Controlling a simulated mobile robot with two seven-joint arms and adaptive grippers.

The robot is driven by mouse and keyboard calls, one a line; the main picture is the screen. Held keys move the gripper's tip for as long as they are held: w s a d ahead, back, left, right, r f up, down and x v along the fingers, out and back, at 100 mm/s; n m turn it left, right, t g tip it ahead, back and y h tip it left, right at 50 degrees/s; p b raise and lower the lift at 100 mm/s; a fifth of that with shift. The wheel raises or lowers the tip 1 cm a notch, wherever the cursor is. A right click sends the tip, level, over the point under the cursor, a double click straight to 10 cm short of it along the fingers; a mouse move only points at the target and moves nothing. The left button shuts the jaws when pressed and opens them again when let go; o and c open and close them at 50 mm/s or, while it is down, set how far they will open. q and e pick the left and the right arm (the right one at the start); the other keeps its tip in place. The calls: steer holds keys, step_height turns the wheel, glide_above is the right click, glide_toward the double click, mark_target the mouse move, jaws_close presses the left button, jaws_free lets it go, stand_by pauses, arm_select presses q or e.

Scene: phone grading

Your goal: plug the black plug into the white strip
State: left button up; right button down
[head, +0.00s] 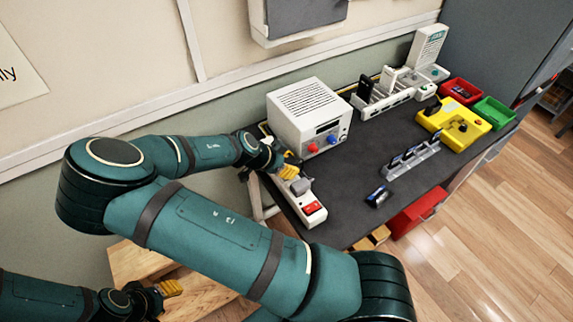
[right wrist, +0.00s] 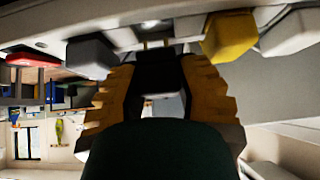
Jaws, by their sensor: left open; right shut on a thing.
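The white strip (head: 312,222) lies along the left edge of the dark table, with a red switch at its near end. It spans the top of the right wrist view (right wrist: 275,48). My right gripper (head: 289,171) is over the strip, its yellow fingers shut on the black plug (right wrist: 160,75). The plug's far end is close to the strip's face, between a grey plug and a yellow plug (right wrist: 229,37). I cannot tell whether it touches or has entered a socket. My left gripper (head: 172,288) is open and empty at lower left, away from the table.
A white box with red and blue knobs (head: 308,112) stands just behind the strip. A grey plug (head: 300,186) sits on the strip. The table's middle is clear.

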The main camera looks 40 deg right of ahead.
steer(key=shift+s+f+b, duration=0.1)
steer(key=shift+f+b, duration=0.7)
steer(key=shift+f, duration=0.65)
stand_by(0.7)
steer(key=c, duration=0.7)
jaws_free()
steer(key=shift+a+f, duration=0.1)
steer(key=shift+o, duration=0.2)
steer(key=v, duration=1.2)
steer(key=shift+r, duration=0.25)
